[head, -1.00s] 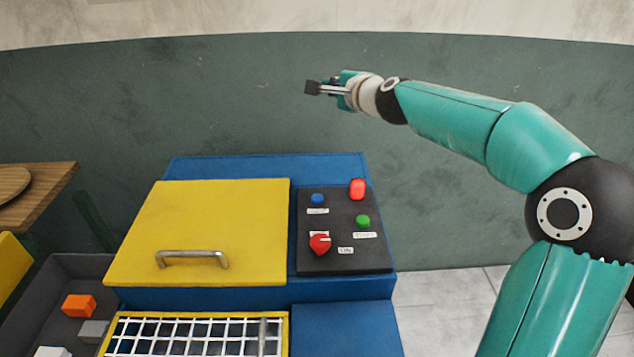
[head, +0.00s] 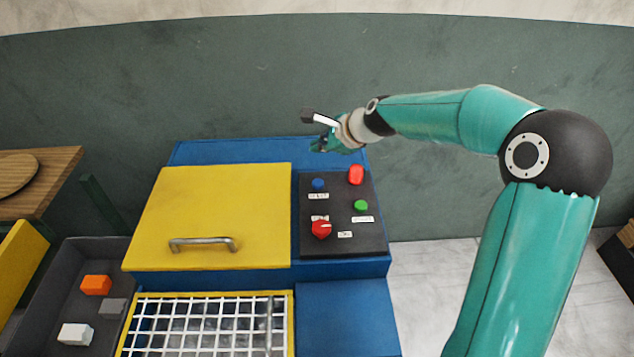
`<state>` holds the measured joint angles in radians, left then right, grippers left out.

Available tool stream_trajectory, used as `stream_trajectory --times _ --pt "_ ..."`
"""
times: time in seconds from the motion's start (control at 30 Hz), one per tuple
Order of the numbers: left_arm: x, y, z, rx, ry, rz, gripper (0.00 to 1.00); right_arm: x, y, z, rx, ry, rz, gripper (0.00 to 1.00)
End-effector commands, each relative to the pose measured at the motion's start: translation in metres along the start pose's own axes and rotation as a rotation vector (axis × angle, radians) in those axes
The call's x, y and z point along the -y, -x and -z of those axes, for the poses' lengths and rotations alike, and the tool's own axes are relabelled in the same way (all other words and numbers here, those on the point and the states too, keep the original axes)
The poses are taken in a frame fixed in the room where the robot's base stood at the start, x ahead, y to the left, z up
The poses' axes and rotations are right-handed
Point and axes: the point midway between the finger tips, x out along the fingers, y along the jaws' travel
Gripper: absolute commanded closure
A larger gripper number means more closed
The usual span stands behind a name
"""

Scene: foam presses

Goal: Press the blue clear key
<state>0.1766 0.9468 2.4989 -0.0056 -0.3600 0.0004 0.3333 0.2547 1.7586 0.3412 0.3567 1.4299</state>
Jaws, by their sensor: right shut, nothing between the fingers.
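The blue clear key (head: 318,184) is a small round button at the upper left of the dark control panel (head: 346,246). A small white label lies just below it. My right gripper (head: 312,118) is shut and empty. In the picture it shows above the blue key, over the rear of the blue machine, apart from the panel. The key is fully visible. My left gripper is not in view.
The panel also holds a red button (head: 356,174), a green button (head: 361,205) and a red knob (head: 321,229). A yellow lid (head: 215,205) with a metal handle lies left of it. A white grid (head: 205,325) is in front. A grey bin (head: 60,275) stands left.

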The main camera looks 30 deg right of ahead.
Motion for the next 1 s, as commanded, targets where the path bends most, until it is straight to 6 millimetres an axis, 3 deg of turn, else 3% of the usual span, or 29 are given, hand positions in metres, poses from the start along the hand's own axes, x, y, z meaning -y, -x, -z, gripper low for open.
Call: stream_trajectory --times 0.27,0.6,1.0 --pt "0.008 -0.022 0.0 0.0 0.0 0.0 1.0 -0.011 -0.016 0.011 0.001 0.001 0.0 1.0" --pt "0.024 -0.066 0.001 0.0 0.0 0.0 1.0 -0.034 -0.047 0.033 0.001 0.001 0.001 1.0" --pt "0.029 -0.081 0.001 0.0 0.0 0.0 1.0 -0.044 -0.061 0.043 0.001 0.002 0.001 1.0"
